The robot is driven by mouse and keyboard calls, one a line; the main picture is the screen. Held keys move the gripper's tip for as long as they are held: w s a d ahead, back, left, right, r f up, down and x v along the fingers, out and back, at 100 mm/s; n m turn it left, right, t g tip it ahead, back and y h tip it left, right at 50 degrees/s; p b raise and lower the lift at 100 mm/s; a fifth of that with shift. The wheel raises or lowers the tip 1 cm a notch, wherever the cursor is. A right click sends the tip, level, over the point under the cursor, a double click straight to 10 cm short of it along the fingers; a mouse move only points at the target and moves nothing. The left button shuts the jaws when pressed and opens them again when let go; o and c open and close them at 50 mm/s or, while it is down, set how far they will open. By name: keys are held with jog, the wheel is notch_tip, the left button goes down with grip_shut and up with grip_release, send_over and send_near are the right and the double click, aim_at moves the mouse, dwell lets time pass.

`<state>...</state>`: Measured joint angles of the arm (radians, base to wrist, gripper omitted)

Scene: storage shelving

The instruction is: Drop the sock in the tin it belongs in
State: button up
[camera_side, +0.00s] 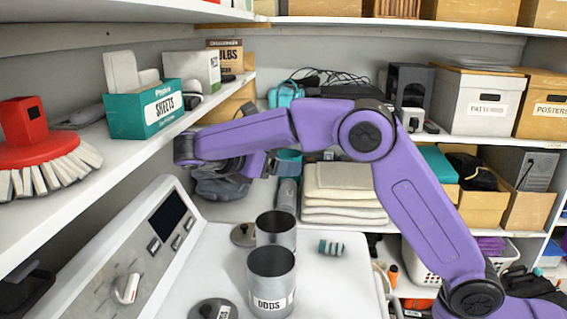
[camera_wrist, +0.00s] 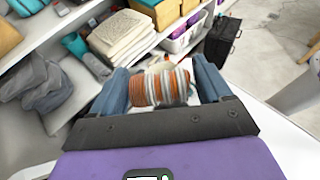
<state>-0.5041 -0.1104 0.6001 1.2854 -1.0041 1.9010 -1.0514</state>
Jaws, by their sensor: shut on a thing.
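My gripper (camera_wrist: 160,86) is shut on a rolled sock (camera_wrist: 158,90) with orange, grey and white stripes, seen in the wrist view. In the side view my gripper (camera_side: 262,165) is raised above and behind the tins; the held sock is not clear there. The front metal tin (camera_side: 271,270), labelled ODDS, stands open and upright on a white machine top. A second open metal tin (camera_side: 276,229) stands just behind it, its label not readable. A teal, white and dark striped rolled sock (camera_side: 332,247) lies to the right of the tins.
One lid (camera_side: 243,235) lies beside the rear tin and another (camera_side: 213,309), with a partly visible label, lies front left. The white machine top (camera_side: 330,290) has free room at right. A shelf (camera_side: 130,170) with a red brush and SHEETS box is at left; folded towels (camera_side: 343,190) lie behind.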

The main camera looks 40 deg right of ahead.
notch_tip(320, 180, down, 11)
dwell(1.0)
dwell(0.4)
jog(key=o, duration=1)
jog(key=shift+c, duration=0.2)
jog(key=w+v, duration=0.1)
jog(key=v, duration=1)
jog(key=shift+s+a, duration=0.45)
jog(key=shift+r, duration=0.1)
